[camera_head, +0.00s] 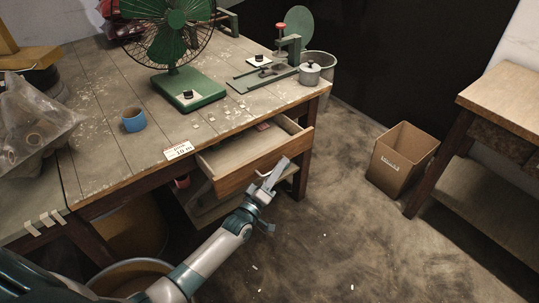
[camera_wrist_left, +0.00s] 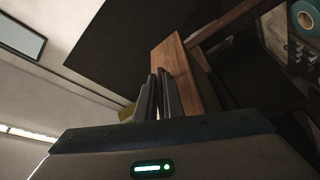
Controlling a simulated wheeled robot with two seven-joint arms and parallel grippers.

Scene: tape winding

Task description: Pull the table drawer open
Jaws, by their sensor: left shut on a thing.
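The table drawer (camera_head: 238,163) stands pulled out from under the wooden table (camera_head: 118,95), and part of its inside shows. Its brown front (camera_wrist_left: 183,66) also shows in the left wrist view, just beyond the fingers. My left gripper (camera_head: 270,178) is at the drawer's front, shut on the drawer handle (camera_head: 262,174). In the left wrist view the two dark fingers of the left gripper (camera_wrist_left: 162,95) are close together against the front, and they mostly hide the handle. My right gripper is not in view.
A green fan (camera_head: 185,96), a blue tape roll (camera_head: 134,120), a label card (camera_head: 178,151) and a metal pot (camera_head: 309,73) stand on the table. A cardboard box (camera_head: 402,158) is on the floor at the right, beside another table (camera_head: 510,95). The floor before the drawer is clear.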

